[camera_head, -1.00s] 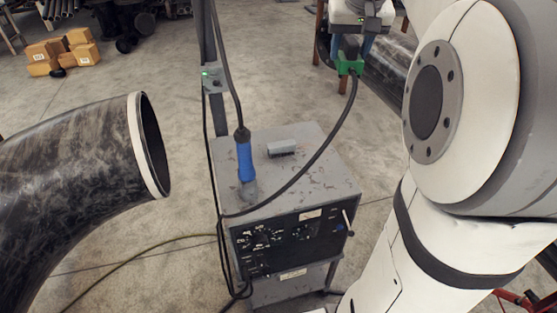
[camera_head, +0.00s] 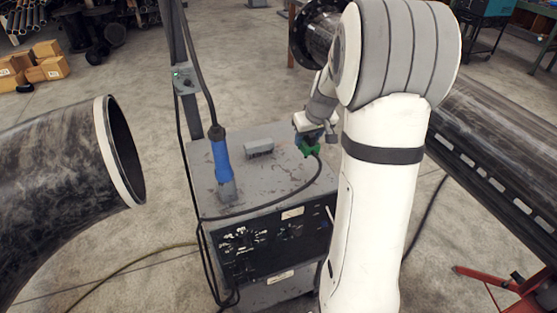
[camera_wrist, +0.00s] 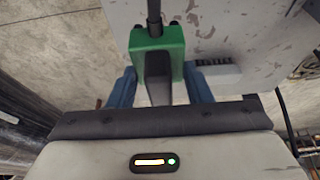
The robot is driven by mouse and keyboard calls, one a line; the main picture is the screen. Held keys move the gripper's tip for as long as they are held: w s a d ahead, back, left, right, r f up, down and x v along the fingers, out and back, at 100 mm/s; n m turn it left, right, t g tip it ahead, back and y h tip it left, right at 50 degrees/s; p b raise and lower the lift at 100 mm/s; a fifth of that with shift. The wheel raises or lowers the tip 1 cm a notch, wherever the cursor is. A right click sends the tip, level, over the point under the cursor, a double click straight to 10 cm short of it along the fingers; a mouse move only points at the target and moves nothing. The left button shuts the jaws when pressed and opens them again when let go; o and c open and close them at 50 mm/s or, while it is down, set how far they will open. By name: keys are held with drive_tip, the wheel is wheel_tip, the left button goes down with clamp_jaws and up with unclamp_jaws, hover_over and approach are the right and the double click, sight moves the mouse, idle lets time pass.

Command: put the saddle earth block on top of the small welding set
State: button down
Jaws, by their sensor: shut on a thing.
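The saddle earth block (camera_head: 309,147) is a small green block with a black cable running from it. My gripper (camera_head: 307,136) is shut on it and holds it over the right part of the welding set's top in the head view. In the wrist view the green block (camera_wrist: 157,42) sits between my blue fingers (camera_wrist: 157,82). The small welding set (camera_head: 215,181) is a scuffed grey box with a black control panel on its front. Its top also shows in the wrist view (camera_wrist: 225,25). I cannot tell whether the block touches the top.
A blue-handled tool (camera_head: 222,160) with a cable stands on the top's left side. A small grey brush-like piece (camera_head: 259,149) lies near its middle back. A grey post (camera_head: 176,60) rises behind. A large flanged pipe (camera_head: 60,170) is at left; another dark pipe (camera_head: 500,140) is right.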

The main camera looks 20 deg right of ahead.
hover_over(303, 167)
drive_tip(key=s, duration=0.2)
wheel_tip(303, 167, down, 8)
drive_tip(key=shift+w+f, duration=0.1)
drive_tip(key=shift+f, duration=0.1)
drive_tip(key=c, duration=0.7)
unclamp_jaws()
